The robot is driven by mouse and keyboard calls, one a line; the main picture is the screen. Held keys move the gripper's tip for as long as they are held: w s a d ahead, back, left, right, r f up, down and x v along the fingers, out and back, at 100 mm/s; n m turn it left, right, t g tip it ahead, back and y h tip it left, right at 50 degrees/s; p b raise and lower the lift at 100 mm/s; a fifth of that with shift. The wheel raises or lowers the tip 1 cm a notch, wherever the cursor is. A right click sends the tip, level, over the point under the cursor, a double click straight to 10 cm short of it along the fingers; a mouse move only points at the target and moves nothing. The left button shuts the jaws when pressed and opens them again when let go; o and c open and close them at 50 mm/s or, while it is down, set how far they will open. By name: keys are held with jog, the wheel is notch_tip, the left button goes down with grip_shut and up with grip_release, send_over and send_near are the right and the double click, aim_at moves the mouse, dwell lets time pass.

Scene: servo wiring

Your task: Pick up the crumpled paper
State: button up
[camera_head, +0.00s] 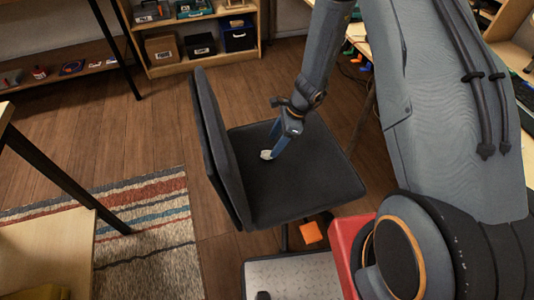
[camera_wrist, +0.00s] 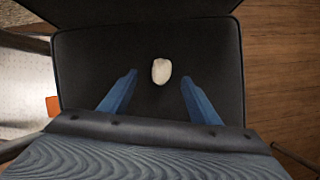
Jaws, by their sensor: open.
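The crumpled paper (camera_head: 266,155) is a small whitish lump on the dark seat of a chair (camera_head: 310,187). In the wrist view the paper (camera_wrist: 161,71) lies on the seat, a little beyond the fingertips and roughly centred between them. My gripper (camera_head: 277,144) points down over the seat, close to the paper in the head view. Its two blue fingers are spread apart in the wrist view (camera_wrist: 159,75), with nothing between them. I cannot tell the exact height of the fingertips above the seat.
The chair's backrest (camera_head: 222,150) rises just left of the paper. A shelf (camera_head: 205,62) with boxes stands at the back. A striped rug (camera_head: 150,220) lies on the wooden floor at the left. An orange block (camera_head: 311,232) shows below the seat's front edge.

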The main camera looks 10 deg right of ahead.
aim_at(269, 152)
jog(key=shift+d+x, duration=0.15)
jog(key=shift+x, duration=1.45)
jog(key=shift+d+x, duration=0.15)
jog(key=shift+x, duration=1.45)
jog(key=shift+w+f, duration=0.1)
jog(key=shift+w, duration=0.1)
jog(key=c, duration=1.1)
